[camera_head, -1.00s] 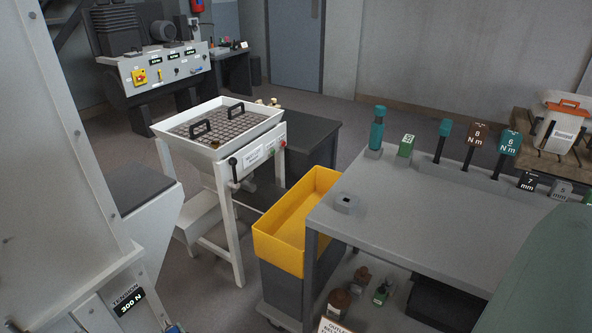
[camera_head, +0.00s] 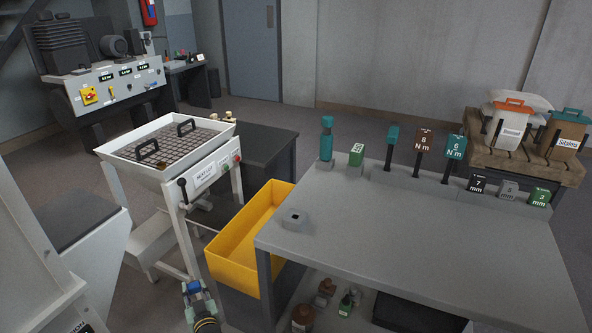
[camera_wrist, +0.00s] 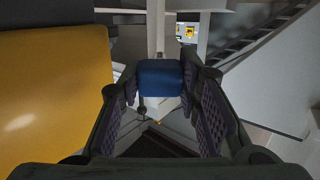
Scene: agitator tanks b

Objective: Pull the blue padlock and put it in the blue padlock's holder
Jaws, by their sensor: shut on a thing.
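The blue padlock (camera_wrist: 158,78) is between the two ridged pads of my gripper (camera_wrist: 165,95) in the wrist view, and my gripper is shut on it. Its blue body faces the camera, and a thin dark part hangs by its lower left. In the head view my gripper (camera_head: 199,300) is at the bottom edge, left of the yellow bin, with a small blue patch (camera_head: 193,287) at its tip. I cannot make out a holder marked for the blue padlock.
The yellow bin (camera_head: 230,262) stands between my gripper and the grey table (camera_head: 400,240). A small grey block with a dark opening (camera_head: 296,219) sits on the table's near left corner. Tool holders line its back edge. A white hopper (camera_head: 160,150) stands at left.

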